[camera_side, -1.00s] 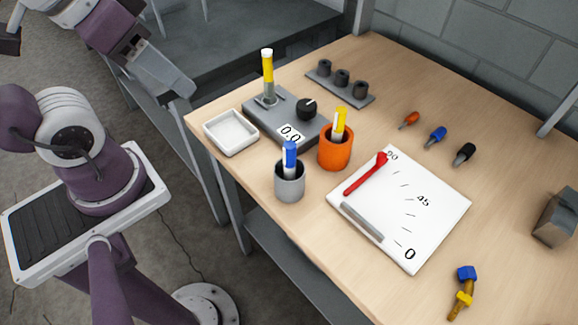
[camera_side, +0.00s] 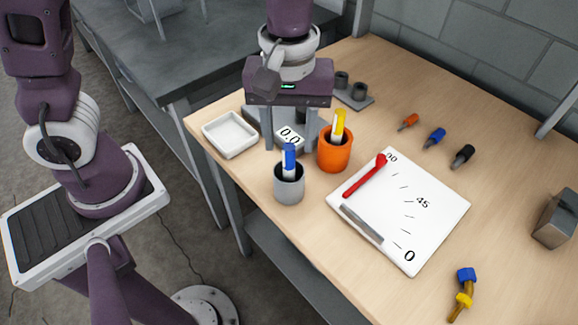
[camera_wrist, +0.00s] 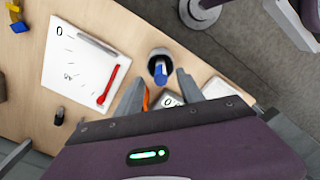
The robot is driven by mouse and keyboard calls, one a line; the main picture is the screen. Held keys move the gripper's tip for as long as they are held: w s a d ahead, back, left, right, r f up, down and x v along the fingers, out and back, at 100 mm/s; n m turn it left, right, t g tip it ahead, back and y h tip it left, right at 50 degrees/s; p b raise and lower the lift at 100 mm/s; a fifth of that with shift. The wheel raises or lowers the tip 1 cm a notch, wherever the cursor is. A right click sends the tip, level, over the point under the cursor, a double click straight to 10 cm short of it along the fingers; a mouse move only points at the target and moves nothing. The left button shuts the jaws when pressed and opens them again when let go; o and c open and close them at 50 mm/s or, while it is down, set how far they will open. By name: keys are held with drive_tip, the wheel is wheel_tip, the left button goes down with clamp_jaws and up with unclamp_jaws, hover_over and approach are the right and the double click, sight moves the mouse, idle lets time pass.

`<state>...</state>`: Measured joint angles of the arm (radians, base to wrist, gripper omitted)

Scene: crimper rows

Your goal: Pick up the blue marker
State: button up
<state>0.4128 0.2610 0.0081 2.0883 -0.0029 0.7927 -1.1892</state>
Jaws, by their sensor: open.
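The blue marker (camera_side: 289,160) stands upright in the grey cup (camera_side: 289,189) near the table's front left edge, its blue cap upward and its lower end hidden in the cup. In the wrist view the blue marker (camera_wrist: 160,71) shows inside the round grey cup (camera_wrist: 158,55), ahead of the fingers. My gripper (camera_side: 291,146) is open and points down, behind the grey cup in the side view, over the grey device with the 0.0 display. In the wrist view my gripper (camera_wrist: 158,85) has its two fingers spread and holds nothing.
An orange cup (camera_side: 334,155) with a yellow marker (camera_side: 339,123) stands right beside the grey cup. A white tray (camera_side: 230,135) lies to the left. A white dial board (camera_side: 420,232) with a red pointer (camera_side: 366,175) lies to the right. Small screwdriver-like tools (camera_side: 435,138) lie farther back.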

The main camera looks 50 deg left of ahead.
sight(289, 147)
wheel_tip(289, 147, down, 5)
drive_tip(key=shift+w+a+r, duration=0.15)
drive_tip(key=shift+r, duration=0.05)
drive_tip(key=shift+c, duration=0.5)
clamp_jaws()
